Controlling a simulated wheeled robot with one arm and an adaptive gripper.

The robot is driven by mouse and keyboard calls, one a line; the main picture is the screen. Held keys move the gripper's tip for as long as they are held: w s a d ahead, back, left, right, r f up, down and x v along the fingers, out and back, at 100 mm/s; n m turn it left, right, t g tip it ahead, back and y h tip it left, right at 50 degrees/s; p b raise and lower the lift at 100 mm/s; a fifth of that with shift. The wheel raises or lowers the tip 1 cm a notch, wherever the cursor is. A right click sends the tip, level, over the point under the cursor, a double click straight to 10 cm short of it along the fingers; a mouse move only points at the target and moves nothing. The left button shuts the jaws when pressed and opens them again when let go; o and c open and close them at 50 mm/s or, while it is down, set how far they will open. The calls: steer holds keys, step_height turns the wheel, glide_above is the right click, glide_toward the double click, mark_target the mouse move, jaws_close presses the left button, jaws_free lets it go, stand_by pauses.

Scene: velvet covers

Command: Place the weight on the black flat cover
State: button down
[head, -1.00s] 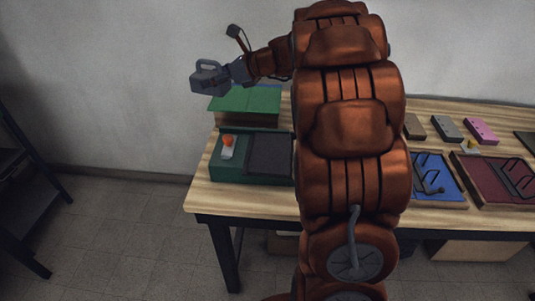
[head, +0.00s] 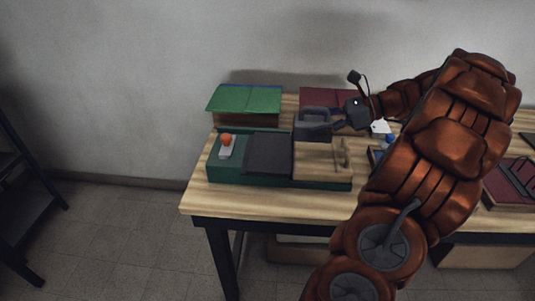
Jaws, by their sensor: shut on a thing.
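The weight (head: 313,131) is a dark grey block with a loop handle on top. My gripper (head: 336,125) is shut on it from the right. The weight is upright, near the back right corner of the black flat cover (head: 267,155), beyond a wooden block. I cannot tell whether the weight touches anything below it. The black flat cover lies on the middle of a dark green base (head: 225,172). Its top looks bare. My fingertips are too small to make out clearly.
An orange knob (head: 226,140) on a pale piece stands left of the cover. A wooden block with a handle (head: 320,162) sits on the right of the green base. Behind are a tented green cover (head: 245,98) and a dark red cover (head: 322,96).

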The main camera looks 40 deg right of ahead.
steer(key=s, duration=0.1)
steer(key=s+d+f, duration=0.1)
steer(key=s, duration=0.1)
steer(key=shift+s+d+f, duration=0.1)
steer(key=shift+d+f, duration=0.05)
steer(key=shift+d, duration=0.15)
glide_above(272, 151)
steer(key=shift+s+d+f+p, duration=0.15)
steer(key=shift+f+p, duration=0.25)
steer(key=shift+f, duration=0.4)
steer(key=shift+w+a+f, duration=0.2)
steer(key=shift+w, duration=0.1)
steer(key=shift+f, duration=1.55)
steer(key=shift+f, duration=0.2)
steer(key=shift+c, duration=1.2)
jaws_free()
steer(key=shift+f, duration=0.1)
